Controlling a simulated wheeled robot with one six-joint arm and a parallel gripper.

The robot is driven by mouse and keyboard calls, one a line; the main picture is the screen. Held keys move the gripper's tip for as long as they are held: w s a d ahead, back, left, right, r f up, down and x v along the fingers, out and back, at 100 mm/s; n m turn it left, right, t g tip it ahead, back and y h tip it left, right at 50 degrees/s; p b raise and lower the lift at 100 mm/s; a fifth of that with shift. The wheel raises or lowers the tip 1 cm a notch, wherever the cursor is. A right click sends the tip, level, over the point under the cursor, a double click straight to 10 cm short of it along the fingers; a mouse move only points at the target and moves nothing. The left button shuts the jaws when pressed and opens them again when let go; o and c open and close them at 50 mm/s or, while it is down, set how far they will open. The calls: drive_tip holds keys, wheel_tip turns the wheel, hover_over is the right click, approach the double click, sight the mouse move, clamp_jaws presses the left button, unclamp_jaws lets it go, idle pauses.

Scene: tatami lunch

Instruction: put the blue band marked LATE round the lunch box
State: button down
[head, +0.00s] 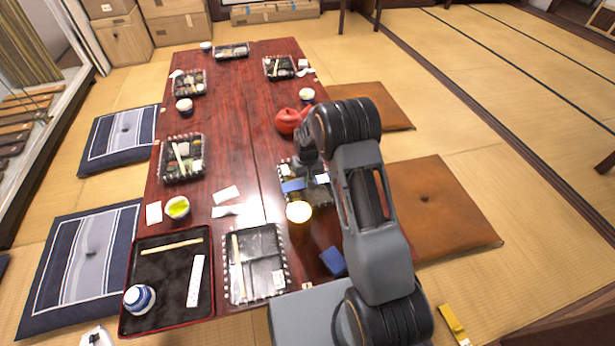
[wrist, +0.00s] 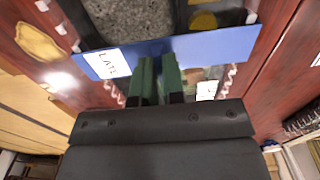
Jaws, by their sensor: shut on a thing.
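The blue band (wrist: 215,46) runs across the wrist view, with a white label reading LATE (wrist: 107,63) near its left end. My gripper (wrist: 158,70) has its two green fingers close together at the band's edge, shut on it. Behind the band is a lunch box (wrist: 125,20) with dark and yellow contents. In the head view the band (head: 293,185) shows as a small blue strip over the left part of the lunch box (head: 318,196), which my arm partly hides. I cannot tell whether the band goes round the box or only lies across it.
A red teapot (head: 289,121) stands behind. Another lunch box (head: 257,262) and a black tray (head: 165,300) fill the near left of the table (head: 225,130).

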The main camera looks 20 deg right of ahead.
drive_tip(key=c, duration=0.6)
unclamp_jaws()
drive_tip(key=shift+r, duration=0.1)
drive_tip(key=shift+r+p, duration=2.9)
drive_tip(key=shift+r, duration=1)
